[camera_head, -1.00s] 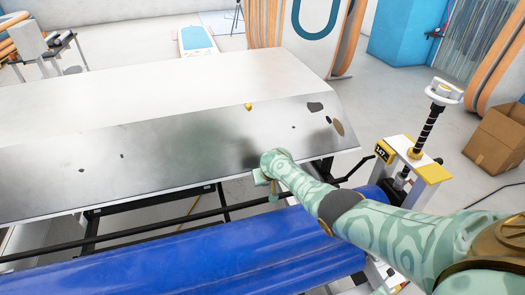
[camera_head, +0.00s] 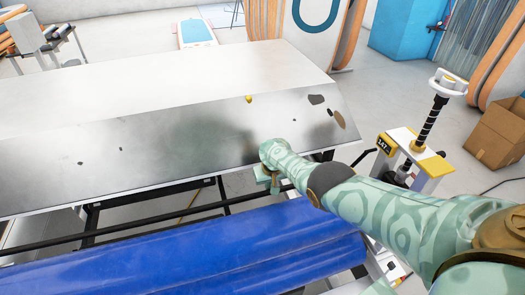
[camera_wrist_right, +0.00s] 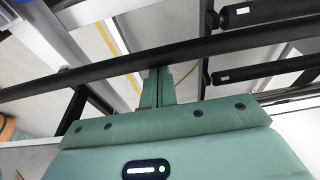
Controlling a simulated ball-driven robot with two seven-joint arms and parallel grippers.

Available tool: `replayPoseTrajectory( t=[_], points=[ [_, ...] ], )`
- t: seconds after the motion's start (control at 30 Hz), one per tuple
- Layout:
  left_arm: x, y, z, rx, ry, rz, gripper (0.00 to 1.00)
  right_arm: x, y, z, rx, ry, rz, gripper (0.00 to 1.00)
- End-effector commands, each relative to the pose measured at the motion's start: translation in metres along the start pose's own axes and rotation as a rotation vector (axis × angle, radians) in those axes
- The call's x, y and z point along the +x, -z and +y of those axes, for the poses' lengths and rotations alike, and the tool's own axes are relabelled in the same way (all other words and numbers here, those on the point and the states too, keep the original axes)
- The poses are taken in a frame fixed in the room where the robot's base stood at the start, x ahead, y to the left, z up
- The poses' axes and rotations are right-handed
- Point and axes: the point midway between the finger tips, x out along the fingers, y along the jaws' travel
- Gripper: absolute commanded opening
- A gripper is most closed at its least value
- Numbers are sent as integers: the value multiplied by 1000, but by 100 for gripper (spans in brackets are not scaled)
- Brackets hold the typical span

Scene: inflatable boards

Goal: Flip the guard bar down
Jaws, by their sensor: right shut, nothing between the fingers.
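The guard bar looks to be the long black bar (camera_head: 140,222) between the metal-topped table and the blue roll. It also crosses the right wrist view (camera_wrist_right: 90,73) as a slanted black tube. My right gripper (camera_head: 272,184) is at the table's front edge, near the bar's right part. In the right wrist view its green fingers (camera_wrist_right: 158,86) are shut and empty, with their tips at the bar's lower edge. I cannot tell whether they touch it. The gripper and forearm hide part of the bar in the head view. My left gripper is not in view.
The shiny table (camera_head: 190,90) fills the left and middle. The blue roll (camera_head: 200,255) lies close in front of the bar. A white and yellow clamp stand (camera_head: 415,160) is right of the table. A cardboard box (camera_head: 497,132) sits on the floor at far right.

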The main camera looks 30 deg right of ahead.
Motion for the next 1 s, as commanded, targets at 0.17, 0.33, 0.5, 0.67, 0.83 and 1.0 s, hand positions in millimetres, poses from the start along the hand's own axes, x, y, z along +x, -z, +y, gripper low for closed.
replayPoseTrajectory(
  t=[0.17,0.33,0.5,0.67,0.83,1.0],
  points=[
    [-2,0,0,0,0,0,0,7,-14,-1,-5,-1,-33,0],
    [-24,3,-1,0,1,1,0,-13,-12,-2,-5,0,-32,0],
    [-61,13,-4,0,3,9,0,-47,-8,-1,-3,1,-26,0],
    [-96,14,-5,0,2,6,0,-82,-4,-1,-3,0,-17,0],
    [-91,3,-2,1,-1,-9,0,-96,-2,-2,-3,3,-9,0],
    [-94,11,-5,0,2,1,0,-126,1,-1,-1,2,-5,0]
  ],
)
